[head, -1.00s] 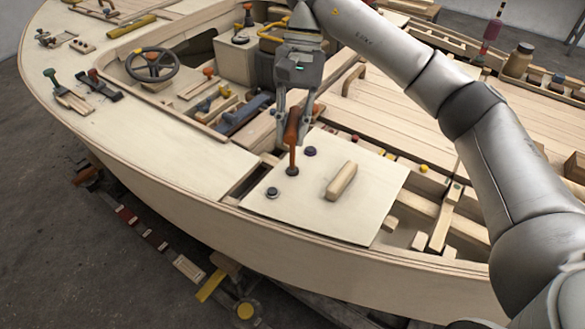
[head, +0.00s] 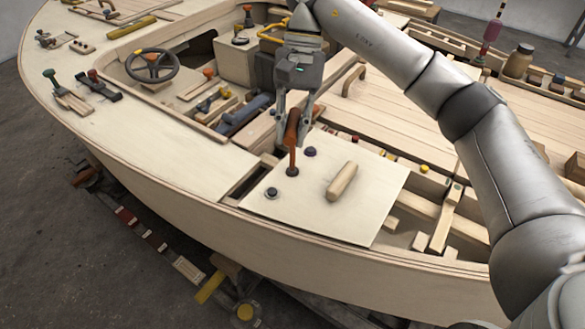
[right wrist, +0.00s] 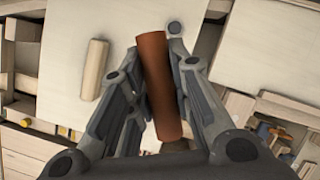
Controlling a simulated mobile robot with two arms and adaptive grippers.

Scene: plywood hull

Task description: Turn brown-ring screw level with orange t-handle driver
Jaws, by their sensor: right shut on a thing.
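My right gripper (head: 294,120) is shut on the orange T-handle driver (head: 291,132) above a pale plywood panel (head: 310,212). The driver's shaft points down, and its tip meets a dark screw spot (head: 292,171). The tip covers much of that screw, so I cannot tell its ring colour or whether it is level. Two other dark screws (head: 310,152) (head: 272,193) sit in the same panel, apart from the driver. In the right wrist view the reddish-orange handle (right wrist: 160,85) lies between the fingers, and the shaft is hidden. My left gripper is not in view.
A pale wooden block handle (head: 342,181) stands on the panel right of the driver. An open slot (head: 245,182) lies left of the panel, and open hull framing (head: 437,215) lies to its right. A steering wheel (head: 152,65) stands farther left.

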